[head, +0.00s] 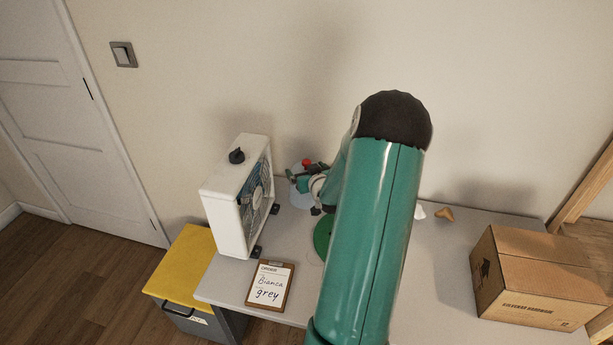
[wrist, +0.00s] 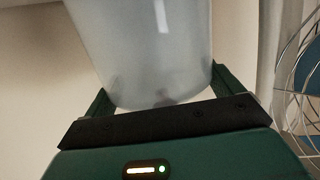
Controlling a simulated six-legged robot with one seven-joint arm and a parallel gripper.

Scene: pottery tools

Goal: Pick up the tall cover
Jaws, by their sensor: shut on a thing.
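The tall cover (wrist: 150,45) is a cloudy, see-through cylinder that fills the top middle of the wrist view. My gripper (wrist: 160,88) has one green finger on each side of it and is shut on it. In the head view my gripper (head: 309,177) is small and partly hidden by my arm, at the back of the table to the right of the fan. A pale, clear rounded shape and a red piece (head: 307,162) show there. I cannot tell whether the cover touches the table.
A white box fan (head: 225,205) stands close on the left, and its wire guard (wrist: 300,80) shows in the wrist view. A green disc (head: 321,240) lies partly behind my arm. A clipboard (head: 270,285) lies in front; a cardboard box (head: 530,275) stands right.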

